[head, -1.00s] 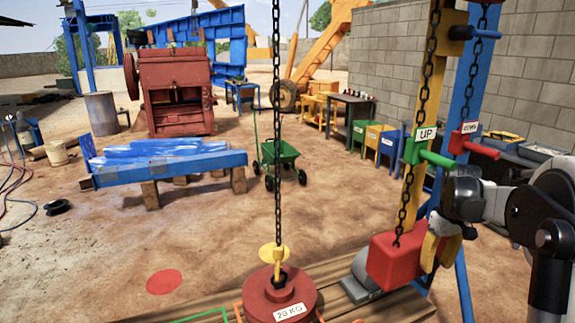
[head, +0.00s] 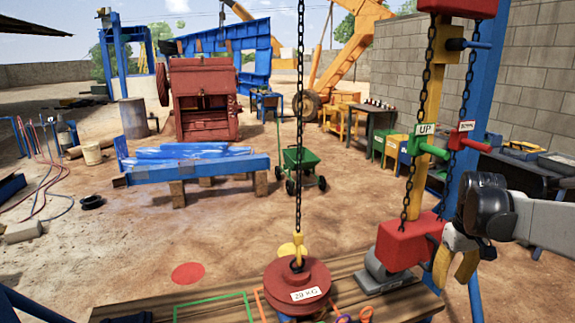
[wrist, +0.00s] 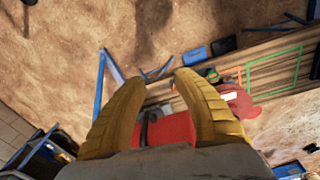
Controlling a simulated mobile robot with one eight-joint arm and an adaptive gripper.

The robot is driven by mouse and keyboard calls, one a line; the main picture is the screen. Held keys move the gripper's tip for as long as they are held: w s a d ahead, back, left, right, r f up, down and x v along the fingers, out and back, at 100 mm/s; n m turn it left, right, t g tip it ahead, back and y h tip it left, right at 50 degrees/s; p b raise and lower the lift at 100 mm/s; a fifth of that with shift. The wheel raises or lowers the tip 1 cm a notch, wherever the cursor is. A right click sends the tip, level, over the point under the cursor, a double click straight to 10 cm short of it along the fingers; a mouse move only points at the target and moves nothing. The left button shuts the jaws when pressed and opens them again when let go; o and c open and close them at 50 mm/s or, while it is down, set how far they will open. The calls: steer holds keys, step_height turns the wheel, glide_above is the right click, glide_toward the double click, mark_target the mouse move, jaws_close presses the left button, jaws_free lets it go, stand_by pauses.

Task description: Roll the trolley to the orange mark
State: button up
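No part plainly marked as a trolley shows; the hoist's upper end is cut off. A red weight (head: 297,284) labelled in kilograms hangs at or rests on the wooden bench, on a yellow hook (head: 299,246) and chain. An orange line mark (head: 260,306) is on the bench just left of the weight, partly hidden. Pull handles read UP (head: 428,143) and DOWN (head: 468,138). My gripper (head: 456,268) is beside the red hoist box (head: 405,244), at its right. In the wrist view its yellow fingers (wrist: 152,85) are apart, with the red box (wrist: 168,130) showing between them.
A green outline (head: 212,306) is on the bench's left part. Blue post (head: 478,70) and yellow post rise close to my arm.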

steer(key=s+a+r+t+b, duration=0.2)
steer(key=s+a+r+t, duration=0.1)
steer(key=s+a, duration=0.75)
steer(key=s+a+f+t+b, duration=0.1)
steer(key=s+a+f, duration=0.1)
steer(key=s+a, duration=0.2)
steer(key=s+a+f+m+t+b, duration=0.1)
steer(key=s+a+f+t, duration=0.1)
steer(key=s+a, duration=0.3)
steer(key=shift+s+a+f+b, duration=0.15)
steer(key=shift+a+f+b, duration=0.15)
steer(key=shift+a+f, duration=0.45)
